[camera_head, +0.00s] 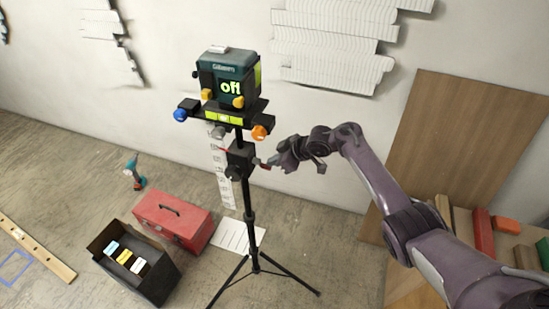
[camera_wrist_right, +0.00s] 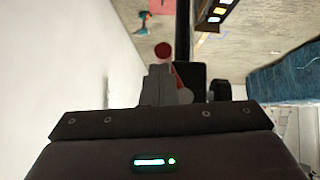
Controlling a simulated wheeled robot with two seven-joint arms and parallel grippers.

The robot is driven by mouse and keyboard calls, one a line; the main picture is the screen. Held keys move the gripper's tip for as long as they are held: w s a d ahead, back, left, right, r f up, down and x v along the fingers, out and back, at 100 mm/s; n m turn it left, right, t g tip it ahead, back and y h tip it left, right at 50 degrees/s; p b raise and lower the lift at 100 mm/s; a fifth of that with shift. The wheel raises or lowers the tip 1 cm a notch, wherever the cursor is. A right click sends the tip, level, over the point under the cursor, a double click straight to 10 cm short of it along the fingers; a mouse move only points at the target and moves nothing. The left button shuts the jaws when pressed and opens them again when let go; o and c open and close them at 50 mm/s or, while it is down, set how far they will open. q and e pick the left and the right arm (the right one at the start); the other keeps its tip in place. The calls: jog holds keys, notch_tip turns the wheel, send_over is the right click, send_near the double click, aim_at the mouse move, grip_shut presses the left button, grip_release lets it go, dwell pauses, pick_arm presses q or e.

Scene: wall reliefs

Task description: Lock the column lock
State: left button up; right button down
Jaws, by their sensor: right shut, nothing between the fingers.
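A black tripod column (camera_head: 248,200) carries a dark block (camera_head: 238,161) partway up. A small red lever (camera_head: 264,166) sticks out from the block's right side, and I take it for the column lock. My right gripper (camera_head: 274,160) is shut and empty, with its fingertips close to the red lever's end. I cannot tell whether they touch. In the right wrist view, a round red tip (camera_wrist_right: 162,50) shows just beyond the fingers, in front of the dark column parts (camera_wrist_right: 190,62). My left gripper is out of view.
A red toolbox (camera_head: 172,220), an open black box (camera_head: 145,282) and a drill (camera_head: 133,172) are on the floor. A wooden board (camera_head: 455,140) leans at right.

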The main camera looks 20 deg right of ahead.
jog(key=shift+s+f+g+b, duration=0.15)
jog(key=shift+f+g+b, duration=0.2)
jog(key=shift+f+g, duration=0.1)
jog(key=shift+a, duration=0.1)
jog(key=shift+s, duration=0.1)
jog(key=shift+r+p, duration=0.7)
jog(key=shift+r, duration=0.1)
